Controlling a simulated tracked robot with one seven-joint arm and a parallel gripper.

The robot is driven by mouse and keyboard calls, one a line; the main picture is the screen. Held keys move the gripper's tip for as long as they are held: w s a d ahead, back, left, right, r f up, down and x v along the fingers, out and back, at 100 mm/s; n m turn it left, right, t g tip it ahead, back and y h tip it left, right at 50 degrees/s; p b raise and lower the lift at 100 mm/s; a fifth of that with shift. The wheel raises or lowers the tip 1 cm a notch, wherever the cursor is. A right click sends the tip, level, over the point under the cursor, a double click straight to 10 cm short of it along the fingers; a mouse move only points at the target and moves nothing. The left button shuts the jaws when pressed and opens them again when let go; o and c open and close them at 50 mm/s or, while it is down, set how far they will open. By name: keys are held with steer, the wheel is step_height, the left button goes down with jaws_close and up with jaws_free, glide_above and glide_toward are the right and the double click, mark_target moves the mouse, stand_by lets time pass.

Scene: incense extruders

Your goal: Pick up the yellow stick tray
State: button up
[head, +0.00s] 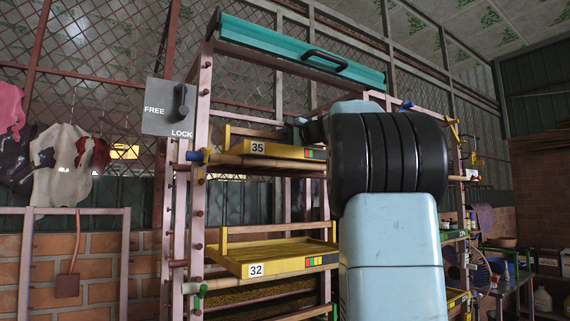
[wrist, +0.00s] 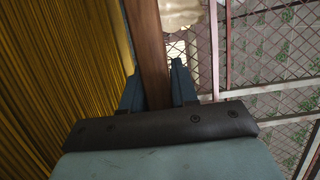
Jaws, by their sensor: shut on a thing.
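A yellow tray labelled 35 (head: 270,149) sits high in the pink rack, with a red-yellow-green mark on its front. In the wrist view, yellow sticks (wrist: 55,80) fill the left side, bordered by the tray's brown wooden edge bar (wrist: 149,40). My gripper (wrist: 157,84) has one dark finger on each side of this bar and is shut on it. In the head view my gripper (head: 301,131) is at the right end of tray 35, partly hidden by my arm. A second yellow tray labelled 32 (head: 275,263) is on a lower level.
The rack post (head: 200,170) carries several pegs. A FREE/LOCK lever plate (head: 167,107) is at its left, and a teal bar with a black handle (head: 300,55) tops the rack. Mesh fencing stands behind. My arm hides the rack's right part.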

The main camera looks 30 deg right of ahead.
steer(key=shift+f, duration=0.1)
jaws_close()
steer(key=s+r, duration=0.2)
steer(key=s, duration=0.7)
steer(key=s+r, duration=0.1)
steer(key=s, duration=0.8)
steer(key=shift+d+r, duration=0.35)
